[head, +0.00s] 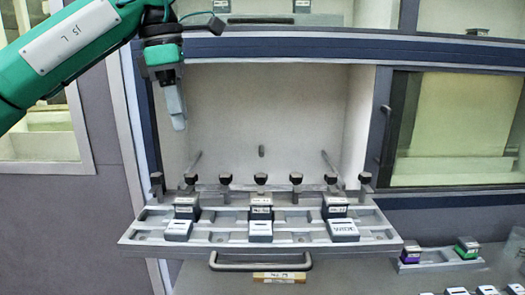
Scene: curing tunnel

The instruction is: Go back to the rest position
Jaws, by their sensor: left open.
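My left arm comes in green from the upper left, and its gripper (176,108) hangs pointing down in front of the tunnel opening, above the left part of the pulled-out tray. The fingers overlap from this side; nothing shows between them and they touch nothing. The tray (340,245) carries several small boxes with white or dark tops, such as a white-topped box (260,230) in the middle. My right gripper is out of view.
A row of black knobs (261,178) stands along the tray's back edge. A handle (260,264) is on its front. A glass-fronted door (458,128) is at right. A lower rack (440,259) holds purple and green boxes. The opening's interior (265,120) is clear.

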